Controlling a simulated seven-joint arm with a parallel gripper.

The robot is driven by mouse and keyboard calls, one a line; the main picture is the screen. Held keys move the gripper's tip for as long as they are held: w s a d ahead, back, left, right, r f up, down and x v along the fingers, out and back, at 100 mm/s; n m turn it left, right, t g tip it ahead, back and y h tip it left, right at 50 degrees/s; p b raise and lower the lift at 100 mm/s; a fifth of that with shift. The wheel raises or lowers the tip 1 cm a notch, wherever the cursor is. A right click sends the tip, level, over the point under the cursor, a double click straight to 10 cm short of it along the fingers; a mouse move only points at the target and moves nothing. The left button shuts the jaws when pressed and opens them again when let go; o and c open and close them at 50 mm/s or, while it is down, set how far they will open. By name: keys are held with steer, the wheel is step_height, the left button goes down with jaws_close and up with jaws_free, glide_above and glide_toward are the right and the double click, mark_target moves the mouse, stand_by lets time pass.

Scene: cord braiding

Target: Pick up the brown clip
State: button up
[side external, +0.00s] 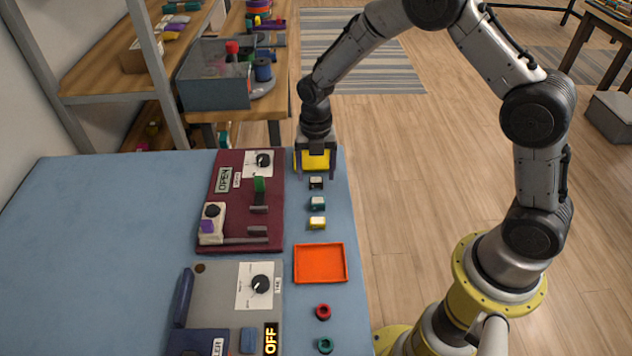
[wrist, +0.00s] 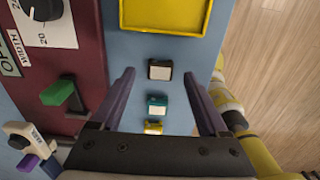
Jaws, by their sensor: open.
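The brown clip (wrist: 159,69) is a small dark block with a pale top, lying on the blue table. It also shows in the side view (side external: 316,184), at the far end of a short row of clips. My gripper (wrist: 158,74) is open and empty, pointing down. In the wrist view its two fingertips appear on either side of the brown clip, with space on both sides. In the side view my gripper (side external: 315,177) is close to the clip, just beyond or above it. I cannot tell the exact height gap.
A teal clip (wrist: 157,105) and a yellow clip (wrist: 153,127) continue the row. A yellow tray (wrist: 165,30) lies just beyond the brown clip. An orange tray (side external: 320,264) is nearer. A maroon control panel (side external: 225,170) with a green lever (wrist: 63,93) stands to the left.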

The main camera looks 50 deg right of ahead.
steer(key=shift+f, duration=0.85)
jaws_close()
steer(key=shift+r, duration=0.1)
